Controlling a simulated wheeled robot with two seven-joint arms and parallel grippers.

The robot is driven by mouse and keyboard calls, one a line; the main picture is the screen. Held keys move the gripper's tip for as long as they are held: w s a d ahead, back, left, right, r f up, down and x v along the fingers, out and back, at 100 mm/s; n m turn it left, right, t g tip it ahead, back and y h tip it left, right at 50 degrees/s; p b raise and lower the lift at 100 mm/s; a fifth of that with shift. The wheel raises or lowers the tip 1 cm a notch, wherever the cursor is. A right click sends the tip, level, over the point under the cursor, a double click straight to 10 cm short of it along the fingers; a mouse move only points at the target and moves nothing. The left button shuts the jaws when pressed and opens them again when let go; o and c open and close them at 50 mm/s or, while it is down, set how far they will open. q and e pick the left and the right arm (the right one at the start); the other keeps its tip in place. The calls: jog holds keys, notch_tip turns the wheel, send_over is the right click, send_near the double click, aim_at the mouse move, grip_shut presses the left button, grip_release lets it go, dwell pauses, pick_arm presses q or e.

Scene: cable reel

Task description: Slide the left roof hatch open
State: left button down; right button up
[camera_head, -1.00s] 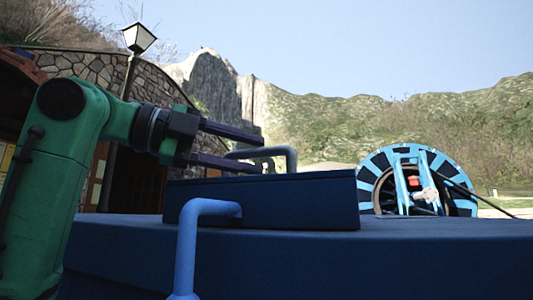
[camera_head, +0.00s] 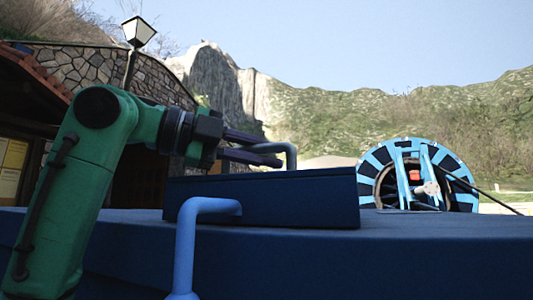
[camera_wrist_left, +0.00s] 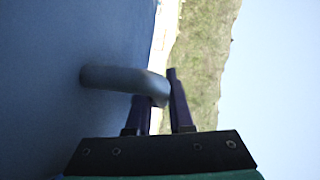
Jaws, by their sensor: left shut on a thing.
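The dark blue roof hatch (camera_head: 270,203) is a low box-like lid on the blue roof (camera_head: 430,228). A grey bent-bar handle (camera_head: 291,156) stands on top of it. My left gripper (camera_head: 275,152) comes in from the left and its dark fingers are shut on this handle. In the left wrist view the fingers of the left gripper (camera_wrist_left: 157,88) lie on both sides of the handle (camera_wrist_left: 115,77) near its bend, over the blue surface. My right gripper is in neither view.
A light blue bent rail (camera_head: 188,245) stands in front of the hatch. A blue and black cable reel (camera_head: 378,160) stands behind the roof at the right. The roof right of the hatch is clear. A stone building and lamp (camera_head: 138,32) are at the back left.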

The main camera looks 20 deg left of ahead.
pick_arm(q)
jog(key=shift+d+f, duration=0.1)
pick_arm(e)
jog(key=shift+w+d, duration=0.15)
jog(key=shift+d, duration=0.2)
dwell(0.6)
